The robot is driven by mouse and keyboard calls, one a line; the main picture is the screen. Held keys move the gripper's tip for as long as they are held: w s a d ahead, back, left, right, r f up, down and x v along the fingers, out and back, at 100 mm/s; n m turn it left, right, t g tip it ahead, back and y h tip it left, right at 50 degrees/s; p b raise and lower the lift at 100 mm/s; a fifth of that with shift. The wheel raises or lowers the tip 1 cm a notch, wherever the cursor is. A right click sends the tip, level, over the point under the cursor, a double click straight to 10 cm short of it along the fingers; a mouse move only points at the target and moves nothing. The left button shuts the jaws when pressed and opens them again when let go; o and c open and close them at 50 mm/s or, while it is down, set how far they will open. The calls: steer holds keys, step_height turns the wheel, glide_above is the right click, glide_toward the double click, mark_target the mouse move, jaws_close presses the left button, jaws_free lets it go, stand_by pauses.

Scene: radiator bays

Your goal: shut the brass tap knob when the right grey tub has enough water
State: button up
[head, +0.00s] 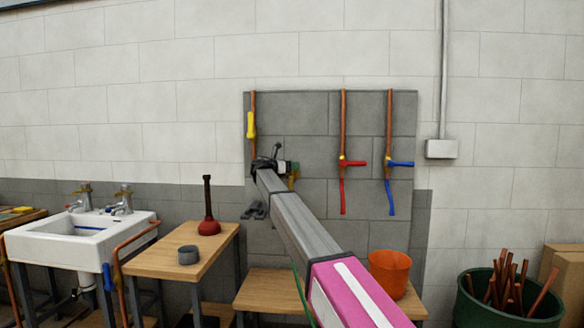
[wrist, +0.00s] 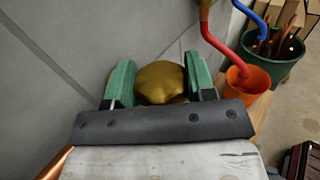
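The brass tap knob (wrist: 160,82) is a rounded golden knob in the wrist view. The green fingers of my gripper (wrist: 160,85) lie on both sides of it and appear to touch it, with no clear gap. In the head view my gripper (head: 284,167) is up at the grey wall panel, and a bit of brass pipework (head: 293,178) shows beside it. No grey tub shows below this tap; my arm covers that area in the head view. A small grey round container (head: 188,255) stands on the left wooden table. No water or water level can be seen.
The red tap (head: 354,163) and blue tap (head: 400,164) have hoses right of my gripper. An orange bucket (head: 390,270) stands on the low bench (head: 262,290). A plunger (head: 208,222), white sink (head: 75,245) and green bin (head: 485,308) of copper pipes stand around.

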steer(key=shift+w+m+g, duration=0.1)
steer(key=shift+m+g, duration=0.3)
steer(key=shift+c, duration=0.3)
steer(key=m+g+h, duration=0.1)
steer(key=g+h, duration=0.1)
steer(key=shift+w+a+m+g, duration=0.1)
steer(key=shift+m+g, duration=0.3)
steer(key=shift+m+g+h, duration=0.7)
steer(key=shift+m+g, duration=1.1)
steer(key=shift+g, duration=0.9)
steer(key=shift+s, duration=0.2)
steer(key=o, duration=0.9)
steer(key=a, duration=1)
steer(key=shift+s+a, duration=0.3)
steer(key=shift+s, duration=0.05)
